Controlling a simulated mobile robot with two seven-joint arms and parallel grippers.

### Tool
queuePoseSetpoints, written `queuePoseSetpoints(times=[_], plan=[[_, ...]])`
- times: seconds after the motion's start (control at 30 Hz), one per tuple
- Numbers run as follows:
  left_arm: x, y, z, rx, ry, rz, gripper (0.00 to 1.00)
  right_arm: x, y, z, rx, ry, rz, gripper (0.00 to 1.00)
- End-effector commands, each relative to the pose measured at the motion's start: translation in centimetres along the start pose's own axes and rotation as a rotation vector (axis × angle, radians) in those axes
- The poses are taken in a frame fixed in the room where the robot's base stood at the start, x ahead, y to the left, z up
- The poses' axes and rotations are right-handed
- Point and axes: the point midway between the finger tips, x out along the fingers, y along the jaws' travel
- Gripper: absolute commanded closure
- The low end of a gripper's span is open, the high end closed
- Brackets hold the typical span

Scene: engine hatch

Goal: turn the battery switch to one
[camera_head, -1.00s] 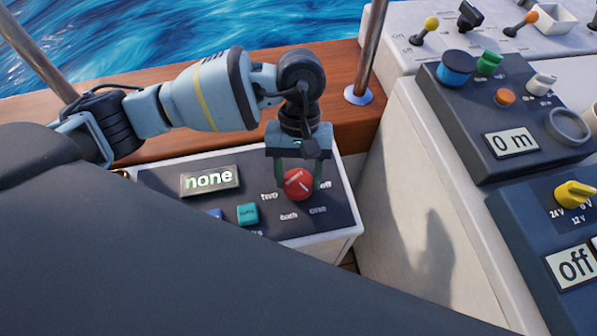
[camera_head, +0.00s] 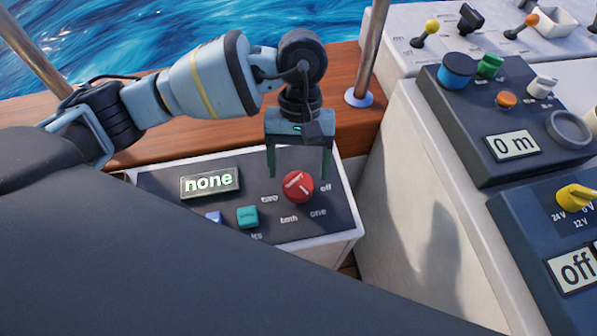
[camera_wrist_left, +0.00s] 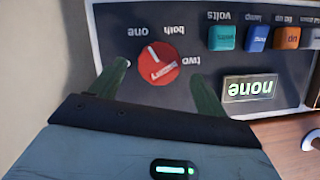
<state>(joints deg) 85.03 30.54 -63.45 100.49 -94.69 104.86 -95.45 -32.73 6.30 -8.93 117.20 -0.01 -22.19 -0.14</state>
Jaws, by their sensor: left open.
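The red battery switch knob (camera_head: 298,187) sits on a dark panel among the labels off, one, both and two. Its white line appears to point toward "one" in the wrist view (camera_wrist_left: 158,64). The panel's display (camera_head: 210,181) reads "none". My left gripper (camera_head: 299,171) is open and empty, pointing down just above and behind the knob. In the wrist view its green fingers (camera_wrist_left: 159,74) stand apart on either side of the knob's near edge, seemingly clear of it. The "off" label is hidden there. My right gripper is not in view.
Teal (camera_head: 248,217) and blue (camera_head: 213,216) buttons sit left of the knob. A metal post (camera_head: 371,50) rises behind on the wooden ledge. At right stand consoles with a "0 m" display (camera_head: 513,143) and a yellow knob (camera_head: 575,196). My dark arm covers the lower left.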

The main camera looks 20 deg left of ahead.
Motion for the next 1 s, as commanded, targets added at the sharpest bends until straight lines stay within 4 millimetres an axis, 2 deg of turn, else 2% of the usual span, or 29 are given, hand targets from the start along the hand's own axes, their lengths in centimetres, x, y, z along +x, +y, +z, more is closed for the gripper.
queuePoseSetpoints(times=[0.1, 0.33, 1.0], plan=[[-2.0, 0.0, -0.1, -0.001, 0.003, 0.002, 0.25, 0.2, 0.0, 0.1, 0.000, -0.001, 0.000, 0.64], [-4.5, 0.0, 0.0, -0.001, 0.000, 0.000, 0.25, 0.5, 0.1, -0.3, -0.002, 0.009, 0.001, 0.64], [-4.8, 0.0, 0.0, 0.000, 0.000, 0.000, 0.25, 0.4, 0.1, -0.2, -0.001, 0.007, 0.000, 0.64]])
